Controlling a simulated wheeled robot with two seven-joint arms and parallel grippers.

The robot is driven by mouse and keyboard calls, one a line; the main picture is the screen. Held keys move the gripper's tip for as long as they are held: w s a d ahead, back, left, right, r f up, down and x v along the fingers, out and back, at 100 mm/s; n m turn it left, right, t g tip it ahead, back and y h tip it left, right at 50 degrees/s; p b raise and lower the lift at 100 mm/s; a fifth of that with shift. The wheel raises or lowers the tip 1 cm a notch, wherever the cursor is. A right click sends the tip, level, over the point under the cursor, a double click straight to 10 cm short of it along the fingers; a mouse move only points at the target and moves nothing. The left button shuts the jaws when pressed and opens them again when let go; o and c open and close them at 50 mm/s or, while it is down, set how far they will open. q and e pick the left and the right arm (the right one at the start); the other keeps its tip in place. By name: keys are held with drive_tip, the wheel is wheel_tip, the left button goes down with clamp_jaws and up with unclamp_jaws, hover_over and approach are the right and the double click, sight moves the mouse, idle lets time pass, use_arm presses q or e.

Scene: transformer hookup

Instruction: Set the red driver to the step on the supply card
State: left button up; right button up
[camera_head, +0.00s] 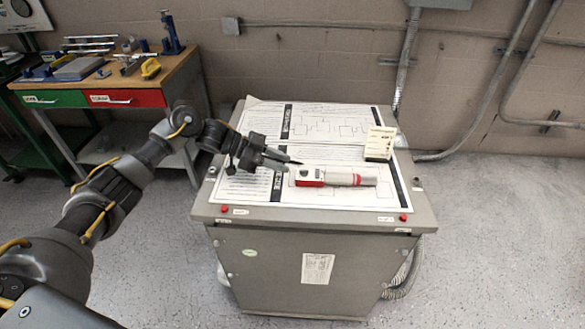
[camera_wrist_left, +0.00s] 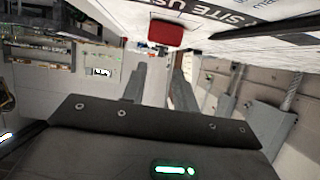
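The red driver (camera_head: 340,178) lies on its side on the paper-covered top of the grey cabinet. It has a red block at its left end, a pale grey body and a red ring near its right end. The red end shows in the left wrist view (camera_wrist_left: 166,32), beyond the fingertips. My left gripper (camera_head: 287,162) is just left of and behind the driver's red end, apart from it. Its fingers stand apart with nothing between them in the wrist view (camera_wrist_left: 158,85). A pale card (camera_head: 381,138) stands at the back right; its writing is too small to read. My right gripper is not in view.
Printed sheets (camera_head: 250,185) cover the cabinet top (camera_head: 420,205). Two red knobs sit along its front edge. A workbench (camera_head: 185,75) with tools and drawers stands at the back left. The concrete wall with conduits is behind. Floor to the right is clear.

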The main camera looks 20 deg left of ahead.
use_arm(q)
drive_tip(key=b+v, duration=0.1)
drive_tip(key=v, duration=0.5)
idle(0.4)
